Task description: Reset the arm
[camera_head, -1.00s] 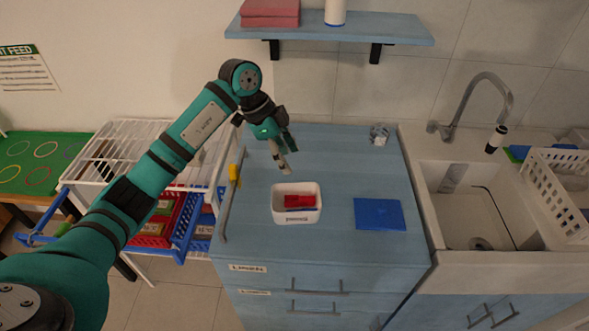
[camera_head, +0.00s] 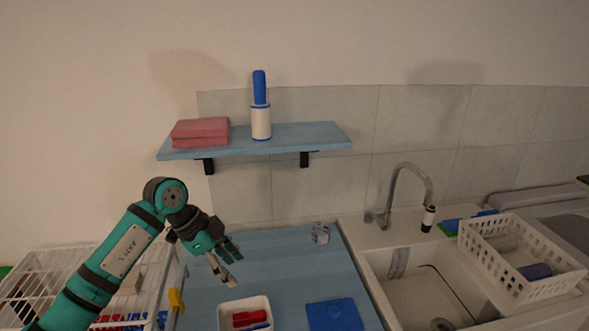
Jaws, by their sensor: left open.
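My left arm comes in from the lower left in the head view. Its left gripper (camera_head: 227,272) is open and empty, above the blue counter (camera_head: 287,262). It hangs behind and a little left of a white tray (camera_head: 222,313) that holds red and blue items (camera_head: 250,318). The tray's front is cut off by the picture's lower edge. My right gripper is not in view.
A blue mat (camera_head: 335,315) lies right of the tray. A small clear glass (camera_head: 320,234) stands at the counter's back. A sink (camera_head: 415,296) and white basket (camera_head: 485,262) are on the right.

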